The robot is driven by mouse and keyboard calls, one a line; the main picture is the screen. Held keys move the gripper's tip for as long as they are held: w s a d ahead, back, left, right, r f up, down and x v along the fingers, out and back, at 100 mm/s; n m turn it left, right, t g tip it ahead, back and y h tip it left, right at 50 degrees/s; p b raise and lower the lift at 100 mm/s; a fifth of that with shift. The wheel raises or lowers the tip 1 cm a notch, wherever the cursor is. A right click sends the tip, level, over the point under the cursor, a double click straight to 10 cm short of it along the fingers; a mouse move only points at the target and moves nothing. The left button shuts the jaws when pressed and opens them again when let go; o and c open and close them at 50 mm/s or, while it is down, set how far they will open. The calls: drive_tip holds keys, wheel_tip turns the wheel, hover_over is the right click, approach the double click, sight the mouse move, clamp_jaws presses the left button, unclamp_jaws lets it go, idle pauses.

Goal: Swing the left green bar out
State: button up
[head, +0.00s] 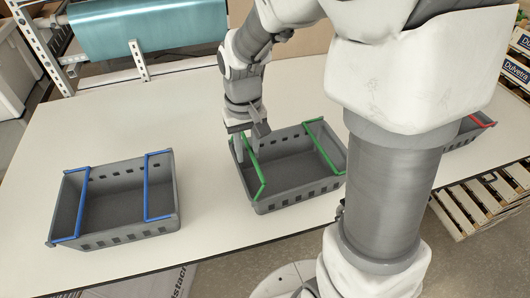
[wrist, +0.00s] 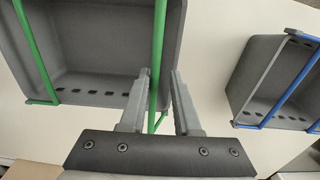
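The grey crate with green bars (head: 300,195) stands on the pale table in the head view. Its left green bar (head: 256,172) lies across the opening near the left wall, and its right green bar (head: 332,152) lies near the right end. My gripper (head: 249,146) is pointed down at the left green bar. In the wrist view, that bar (wrist: 159,45) passes between the two spread fingers of my gripper (wrist: 160,80). The left finger is close to the bar; I cannot tell if it touches. There is a gap to the right finger. The other green bar (wrist: 36,52) is at far left.
A grey crate with blue bars (head: 115,235) stands to the left; it is at right in the wrist view (wrist: 239,88). A crate with a red bar (head: 466,133) is partly hidden behind my arm. Bare table (head: 205,150) lies between the blue-bar and green-bar crates.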

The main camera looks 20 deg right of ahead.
drive_tip(key=shift+a+r, duration=0.2)
drive_tip(key=shift+a, duration=0.8)
drive_tip(key=shift+s+a, duration=0.15)
drive_tip(key=shift+a, duration=1)
drive_tip(key=shift+r, duration=0.1)
wheel_tip(320, 180, up, 8)
drive_tip(key=d+p, duration=0.1)
drive_tip(key=p, duration=0.5)
drive_tip(key=shift+d, duration=0.1)
